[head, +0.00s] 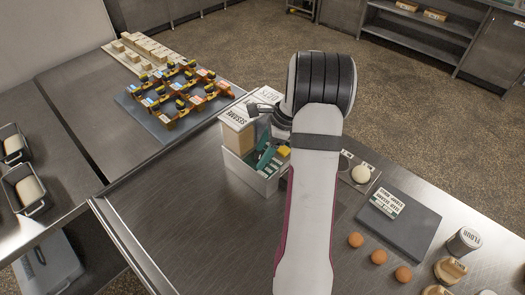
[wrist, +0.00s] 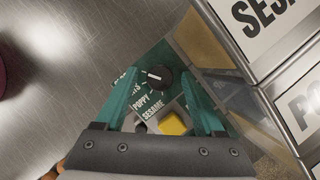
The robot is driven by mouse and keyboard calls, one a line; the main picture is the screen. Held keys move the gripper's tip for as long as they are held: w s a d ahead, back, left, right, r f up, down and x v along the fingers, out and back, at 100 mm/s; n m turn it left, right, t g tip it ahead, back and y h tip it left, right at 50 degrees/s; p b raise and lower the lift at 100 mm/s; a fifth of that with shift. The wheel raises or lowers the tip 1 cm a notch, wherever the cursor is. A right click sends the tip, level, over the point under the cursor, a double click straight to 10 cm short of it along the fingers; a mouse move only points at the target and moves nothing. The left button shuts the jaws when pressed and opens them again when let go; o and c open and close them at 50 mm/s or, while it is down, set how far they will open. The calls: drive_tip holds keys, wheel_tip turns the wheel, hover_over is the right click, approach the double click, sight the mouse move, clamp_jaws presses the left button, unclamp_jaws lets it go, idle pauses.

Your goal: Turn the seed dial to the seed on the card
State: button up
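The seed dial (wrist: 160,78) is a round black knob with a white pointer line, on a dark green panel. The labels POPPY (wrist: 142,103) and SESAME (wrist: 153,112) show, and a third label is partly hidden by a finger. The pointer lies toward the left; I cannot tell exactly which label it marks. My gripper (wrist: 160,82) has teal fingers, open on either side of the dial, with nothing clearly held. In the head view my arm hides most of the gripper. The card (head: 388,202) lies on a grey mat; its small print is not surely readable.
A yellow button (wrist: 172,123) is below the dial. Bins labelled SESAME (head: 238,112) and another seed stand right behind the panel. Round brown buns (head: 378,257) and a FLOUR tin (head: 464,241) are at the right. The steel counter (head: 190,215) at left is clear.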

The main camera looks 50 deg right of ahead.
clamp_jaws()
drive_tip(key=shift+n, duration=0.3)
drive_tip(key=n+g+y, duration=0.1)
drive_tip(key=n, duration=0.2)
drive_tip(key=shift+w, duration=0.1)
drive_tip(key=shift+d+n+g, duration=0.1)
drive_tip(key=shift+n+g, duration=0.6)
drive_tip(key=shift+n, duration=1)
drive_tip(key=shift+w+n, duration=0.1)
drive_tip(key=shift+n, duration=0.2)
drive_tip(key=shift+o, duration=0.3)
unclamp_jaws()
